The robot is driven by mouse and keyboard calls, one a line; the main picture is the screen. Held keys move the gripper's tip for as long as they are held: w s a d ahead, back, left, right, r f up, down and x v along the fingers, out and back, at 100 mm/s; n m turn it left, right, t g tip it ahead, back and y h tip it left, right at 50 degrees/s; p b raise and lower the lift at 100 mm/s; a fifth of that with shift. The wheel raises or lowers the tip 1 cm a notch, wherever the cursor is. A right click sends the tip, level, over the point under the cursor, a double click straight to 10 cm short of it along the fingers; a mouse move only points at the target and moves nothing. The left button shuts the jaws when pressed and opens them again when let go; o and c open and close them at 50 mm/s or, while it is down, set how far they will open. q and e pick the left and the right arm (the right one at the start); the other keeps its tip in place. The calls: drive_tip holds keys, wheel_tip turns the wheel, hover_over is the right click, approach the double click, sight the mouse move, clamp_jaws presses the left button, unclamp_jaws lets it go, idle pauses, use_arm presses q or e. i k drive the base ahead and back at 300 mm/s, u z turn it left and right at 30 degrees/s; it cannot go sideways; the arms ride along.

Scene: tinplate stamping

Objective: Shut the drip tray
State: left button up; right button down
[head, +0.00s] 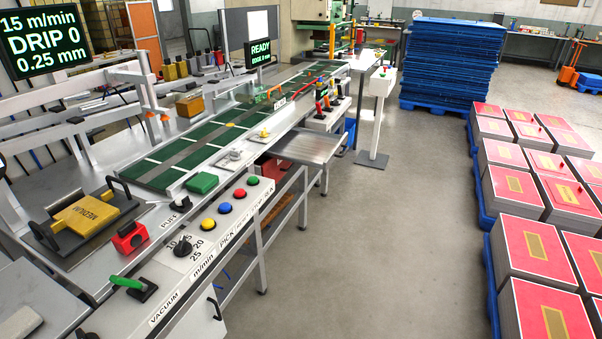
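I cannot tell for certain which part is the drip tray. A flat grey metal tray-like surface (315,148) juts out from the front side of the conveyor line, past the row of coloured buttons. A black handle (215,306) sits on the front face of the near console, at the lower left. A screen (42,42) at the upper left reads "15 m/min, DRIP 0, 0.25 mm". Neither of my grippers shows in the head view.
The green belt (165,176) runs away along the line. Coloured buttons (224,208), a black knob (183,245) and a green-handled lever (128,283) sit on the console. Stacked red-topped sheets (510,185) stand at right. The grey floor (390,260) between is clear.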

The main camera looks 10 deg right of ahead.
sight(318, 149)
drive_tip(key=u, duration=1.05)
drive_tip(key=k, duration=0.1)
drive_tip(key=z, duration=2.15)
drive_tip(key=i, duration=1.2)
drive_tip(key=u, duration=0.65)
drive_tip(key=i, duration=0.8)
drive_tip(key=u, duration=0.9)
